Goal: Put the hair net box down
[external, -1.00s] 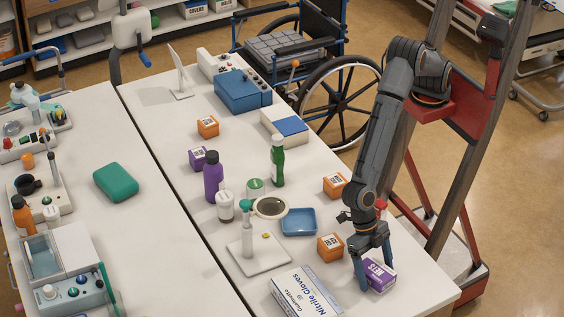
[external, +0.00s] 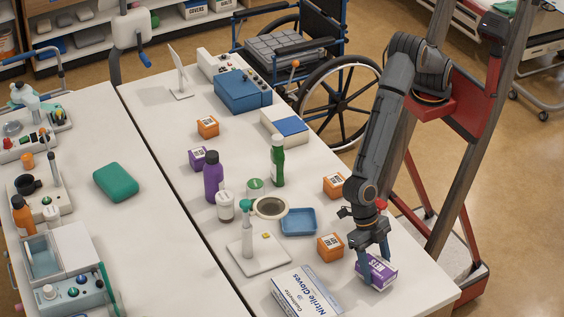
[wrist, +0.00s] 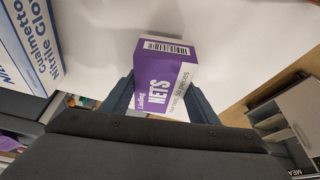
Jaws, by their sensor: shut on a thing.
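The hair net box (external: 379,271) is purple and white with "NETS" printed on it. It is near the right front part of the white table (external: 420,287). My gripper (external: 372,262) points down and is shut on the box. In the wrist view the box (wrist: 160,85) sits between the two blue-grey fingers of my gripper (wrist: 160,98). The box looks slightly tilted in the external view. I cannot tell whether its underside touches the table.
A Nitrile Gloves box (external: 306,292) lies to the left of the hair net box. An orange box (external: 330,246) stands close behind it, with a blue tray (external: 298,222) beyond. The table's right edge is close; bare tabletop lies in front.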

